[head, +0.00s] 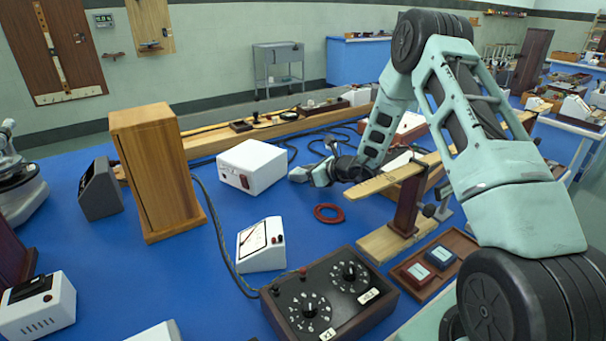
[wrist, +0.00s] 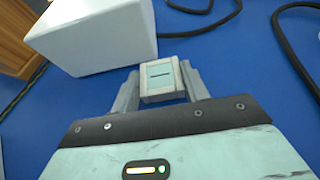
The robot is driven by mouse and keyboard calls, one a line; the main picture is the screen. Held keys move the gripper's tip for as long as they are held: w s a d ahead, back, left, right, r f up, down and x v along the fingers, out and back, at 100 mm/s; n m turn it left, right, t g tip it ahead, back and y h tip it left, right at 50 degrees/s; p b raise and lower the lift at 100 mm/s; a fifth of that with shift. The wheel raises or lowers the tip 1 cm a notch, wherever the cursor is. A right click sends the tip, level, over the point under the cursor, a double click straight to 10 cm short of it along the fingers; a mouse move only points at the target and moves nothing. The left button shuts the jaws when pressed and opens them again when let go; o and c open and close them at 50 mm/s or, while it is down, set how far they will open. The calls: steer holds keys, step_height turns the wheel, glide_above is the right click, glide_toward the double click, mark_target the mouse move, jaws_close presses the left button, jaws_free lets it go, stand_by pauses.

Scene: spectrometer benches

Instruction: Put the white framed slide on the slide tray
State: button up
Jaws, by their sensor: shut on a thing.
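The white framed slide (wrist: 162,79) is a small pale block with a light face and a dark line, held between my gripper's two grey fingers in the wrist view. My gripper (head: 308,174) is shut on it, above the blue bench just right of the white box. In the head view I cannot clearly tell the slide from the fingers. The slide tray (head: 458,239) is a shallow brown wooden tray at the lower right, holding a red framed slide (head: 418,272) and a blue framed slide (head: 440,257). My gripper is well to the left and behind it.
The white box (head: 252,166) is close beside my gripper and also shows in the wrist view (wrist: 95,35). A wooden stand with a long bar (head: 390,178) rises between my gripper and the tray. A red ring (head: 328,213), meter (head: 261,245) and dial box (head: 330,301) are nearer.

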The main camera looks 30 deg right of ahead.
steer(key=shift+f, duration=0.25)
steer(key=shift+f+b, duration=0.15)
steer(key=shift+b, duration=0.15)
steer(key=o, duration=1)
